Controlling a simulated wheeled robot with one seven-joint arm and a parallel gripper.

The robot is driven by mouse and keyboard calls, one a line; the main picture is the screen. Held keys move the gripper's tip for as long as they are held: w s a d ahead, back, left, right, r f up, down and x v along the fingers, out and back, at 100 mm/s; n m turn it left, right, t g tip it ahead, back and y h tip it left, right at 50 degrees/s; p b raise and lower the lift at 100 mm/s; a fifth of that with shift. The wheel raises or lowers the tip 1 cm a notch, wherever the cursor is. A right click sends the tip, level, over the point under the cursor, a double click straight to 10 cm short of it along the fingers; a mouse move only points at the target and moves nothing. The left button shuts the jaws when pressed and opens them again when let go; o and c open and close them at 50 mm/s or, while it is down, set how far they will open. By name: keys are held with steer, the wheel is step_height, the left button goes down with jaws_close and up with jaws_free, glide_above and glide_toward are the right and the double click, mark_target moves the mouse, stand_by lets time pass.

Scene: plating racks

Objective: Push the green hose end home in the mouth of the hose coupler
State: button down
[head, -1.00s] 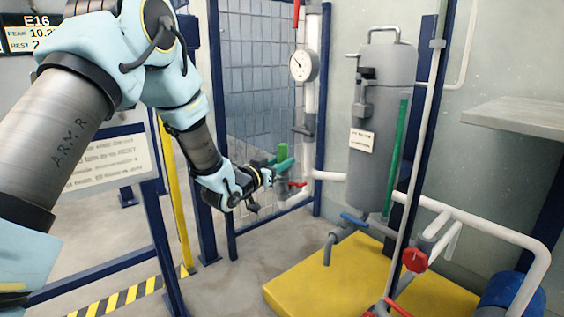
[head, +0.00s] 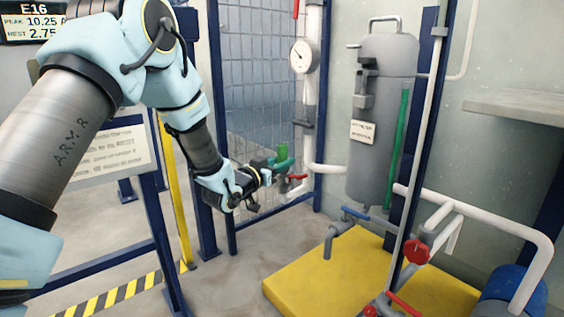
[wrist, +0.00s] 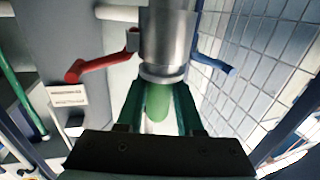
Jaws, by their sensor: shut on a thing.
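My gripper (head: 280,165) is at the end of my arm in the middle of the head view. The hose coupler (wrist: 167,35) is a grey metal cylinder with a pale rim, directly beyond the hose end. The tip appears close below the rim; I cannot tell whether it touches or is inside. In the head view a green upright part (head: 283,151) shows at the gripper, and the coupler is hard to make out.
A red lever (wrist: 95,66) and a blue lever (wrist: 213,57) flank the coupler in the wrist view. A tiled mesh wall (head: 260,85) stands behind. A grey tank (head: 383,110), a yellow platform (head: 320,280) and white pipes (head: 490,228) are on the right.

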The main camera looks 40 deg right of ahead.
steer(key=shift+f+b, duration=0.35)
steer(key=shift+f, duration=0.2)
steer(key=shift+c, duration=2.3)
jaws_free()
steer(key=p+v, duration=0.2)
steer(key=v, duration=0.8)
steer(key=shift+a, duration=0.4)
